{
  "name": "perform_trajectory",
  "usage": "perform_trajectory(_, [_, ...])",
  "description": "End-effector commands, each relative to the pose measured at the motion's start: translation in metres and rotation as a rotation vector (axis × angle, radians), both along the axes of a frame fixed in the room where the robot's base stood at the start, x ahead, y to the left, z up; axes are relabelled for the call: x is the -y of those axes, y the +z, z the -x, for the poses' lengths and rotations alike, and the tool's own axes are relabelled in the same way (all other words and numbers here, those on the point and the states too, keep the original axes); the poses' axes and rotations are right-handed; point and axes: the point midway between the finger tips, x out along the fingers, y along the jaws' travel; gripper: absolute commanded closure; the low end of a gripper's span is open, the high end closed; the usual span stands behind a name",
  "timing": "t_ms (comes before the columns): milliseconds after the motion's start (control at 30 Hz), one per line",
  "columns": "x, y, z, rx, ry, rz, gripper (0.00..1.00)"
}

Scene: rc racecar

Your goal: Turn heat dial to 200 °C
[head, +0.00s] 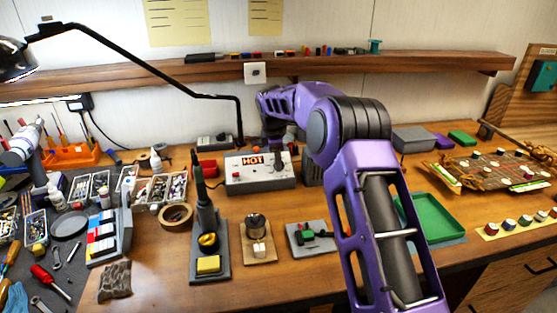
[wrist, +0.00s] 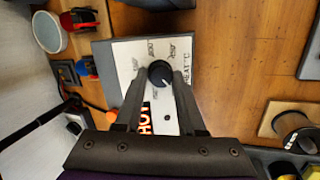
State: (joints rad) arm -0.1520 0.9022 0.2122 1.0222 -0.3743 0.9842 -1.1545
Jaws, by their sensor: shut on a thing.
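The heat dial (wrist: 160,72) is a round black knob with a short white pointer mark, on the pale top panel of a grey control box. In the wrist view my gripper (wrist: 160,78) has one finger on each side of the dial and is shut on it. The pointer mark is toward the dial's lower right in that view. Small printed numbers around the dial are too small to read surely. In the head view the control box (head: 250,186) stands at the back of the bench with a lit HOT sign (head: 253,160). My gripper reaches its right part from above.
A soldering iron stand (head: 208,255) is in front of the box. A red bin (head: 204,168) sits to its left. A roll of tape (head: 175,215) and parts trays are further left. A green tray (head: 440,218) lies right of my arm. A wooden shelf (head: 400,65) runs behind.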

Motion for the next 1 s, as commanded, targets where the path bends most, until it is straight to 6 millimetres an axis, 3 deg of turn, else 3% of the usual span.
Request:
perform_trajectory(367, [-0.001,0.000,0.000,0.001,0.008,0.002,1.00])
perform_trajectory(400, [-0.001,0.000,0.000,0.001,0.008,0.002,0.60])
perform_trajectory(567, [-0.001,0.000,0.000,0.001,0.007,0.002,0.32])
perform_trajectory(867, [0.000,0.001,0.000,0.001,0.006,0.002,0.32])
perform_trajectory(1000, [-0.001,0.012,0.003,0.003,0.005,0.001,0.32])
